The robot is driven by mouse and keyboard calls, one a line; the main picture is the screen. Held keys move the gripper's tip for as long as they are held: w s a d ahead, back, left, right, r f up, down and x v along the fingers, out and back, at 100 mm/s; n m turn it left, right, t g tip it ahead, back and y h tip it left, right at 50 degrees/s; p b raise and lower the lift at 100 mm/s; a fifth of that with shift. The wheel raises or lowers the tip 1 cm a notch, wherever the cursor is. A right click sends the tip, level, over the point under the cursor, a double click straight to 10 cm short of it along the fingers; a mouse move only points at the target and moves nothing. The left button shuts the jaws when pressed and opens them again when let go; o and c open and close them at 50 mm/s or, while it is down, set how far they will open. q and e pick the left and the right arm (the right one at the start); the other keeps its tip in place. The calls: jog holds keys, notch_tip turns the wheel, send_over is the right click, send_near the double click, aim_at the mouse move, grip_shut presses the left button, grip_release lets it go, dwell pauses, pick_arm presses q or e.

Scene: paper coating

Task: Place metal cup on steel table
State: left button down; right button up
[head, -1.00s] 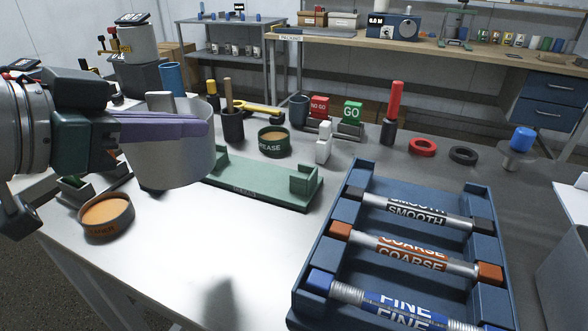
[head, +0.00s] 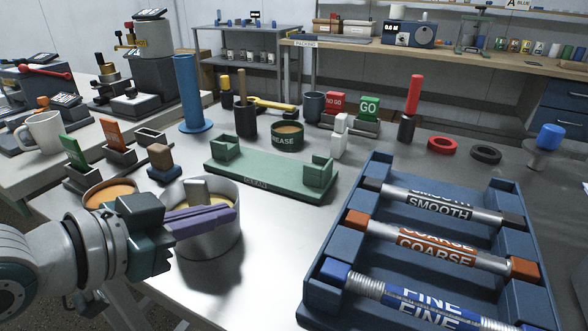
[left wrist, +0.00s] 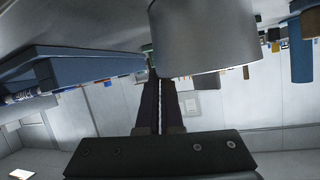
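The metal cup (head: 217,240) is a wide grey cylinder with a pale yellowish inside, upright over the front left of the steel table (head: 262,240). My left gripper (head: 215,217) reaches in from the left, its purple fingers close together at the cup's rim. The left wrist view shows the fingers (left wrist: 159,85) shut, with the cup (left wrist: 205,38) against their tips; they appear to pinch its thin wall. The cup is low at the tabletop; whether its base touches is hard to tell. My right gripper is not in view.
An orange-filled tin (head: 108,194) is just left of the cup. A green cradle (head: 268,174) lies behind it, and a blue rack (head: 318,270) with labelled rods fills the right. A blue cylinder on a base (head: 187,95) stands behind. Bare tabletop lies between cup and rack.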

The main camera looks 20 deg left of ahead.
pick_arm(q)
jog(key=c, duration=1.1)
grip_release()
jog(key=shift+f, duration=0.1)
jog(key=shift+s+a+r, duration=0.1)
jog(key=shift+s+r, duration=0.1)
jog(key=p+v, duration=0.3)
jog(key=v, duration=0.8)
jog(key=shift+s+d+f+n+g+y, duration=0.55)
jog(key=shift+s+d+g, duration=0.55)
jog(key=shift+s+g, duration=0.5)
jog(key=shift+s+d+f+n+g+y, duration=0.4)
jog(key=shift+s+d+f+g+y, duration=0.25)
jog(key=shift+s+d+g, duration=0.7)
jog(key=shift+s+d+f+n+g+y, duration=0.5)
jog(key=shift+s+d+g, duration=0.4)
jog(key=shift+s+g, duration=0.85)
jog(key=shift+w, duration=0.1)
